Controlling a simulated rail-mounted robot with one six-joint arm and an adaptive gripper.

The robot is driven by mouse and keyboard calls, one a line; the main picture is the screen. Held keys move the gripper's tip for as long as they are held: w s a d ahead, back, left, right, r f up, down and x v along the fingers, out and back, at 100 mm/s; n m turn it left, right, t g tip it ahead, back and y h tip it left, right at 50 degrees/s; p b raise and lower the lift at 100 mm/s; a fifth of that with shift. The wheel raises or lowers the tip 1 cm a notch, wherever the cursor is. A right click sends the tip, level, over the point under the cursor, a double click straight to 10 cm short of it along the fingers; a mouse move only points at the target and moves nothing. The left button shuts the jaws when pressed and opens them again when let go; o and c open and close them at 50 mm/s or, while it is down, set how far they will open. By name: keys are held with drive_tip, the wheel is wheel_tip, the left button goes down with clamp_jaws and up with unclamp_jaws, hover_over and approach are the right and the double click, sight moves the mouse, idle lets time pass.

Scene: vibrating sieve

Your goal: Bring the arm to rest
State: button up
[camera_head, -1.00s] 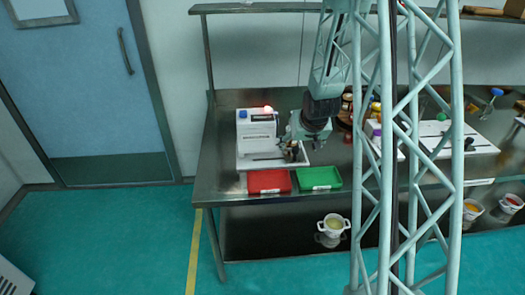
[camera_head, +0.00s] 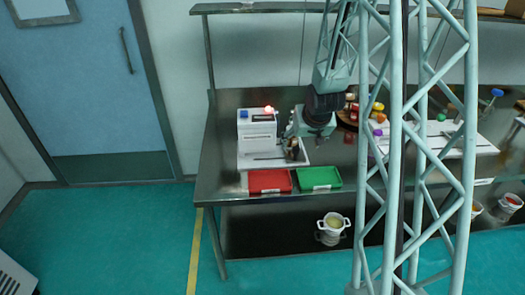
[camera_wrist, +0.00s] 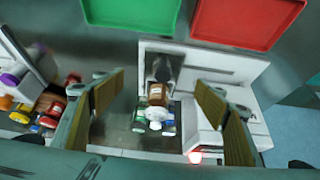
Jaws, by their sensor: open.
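My gripper (camera_wrist: 160,84) is open in the wrist view, its two fingers wide apart with nothing held between them. A brown bottle with a white cap (camera_wrist: 156,95) shows beyond the gap between the fingers, apart from both. In the head view my gripper (camera_head: 297,128) hangs over the steel table (camera_head: 218,150), just right of the white machine (camera_head: 257,130) with a blue knob and a lit red lamp. Its fingers are too small to make out there.
A red tray (camera_head: 269,181) and a green tray (camera_head: 319,178) lie at the table's front edge. Several coloured-lid jars (camera_wrist: 40,110) stand to one side. An upper shelf (camera_head: 255,8) runs behind.

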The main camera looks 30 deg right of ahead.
idle(0.3)
drive_tip(key=s+a+r+n, duration=0.1)
drive_tip(key=s+a+r, duration=0.5)
drive_tip(key=a+r, duration=0.4)
drive_tip(key=s+a+r+n, duration=0.1)
drive_tip(key=s+a+r, duration=0.65)
drive_tip(key=r, duration=0.45)
drive_tip(key=s+a+r+n, duration=0.1)
drive_tip(key=s+a+r, duration=0.2)
drive_tip(key=s+a, duration=0.2)
drive_tip(key=s+a+r+g+y, duration=0.1)
drive_tip(key=s+a+r, duration=0.2)
drive_tip(key=s, duration=0.9)
drive_tip(key=s+a+r+n+y, duration=0.1)
drive_tip(key=s+a+r, duration=0.2)
drive_tip(key=s+a, duration=0.4)
drive_tip(key=shift+s+a+n+g, duration=0.2)
drive_tip(key=shift+s+n+g, duration=0.15)
drive_tip(key=shift+s, duration=0.7)
drive_tip(key=shift+d, duration=0.1)
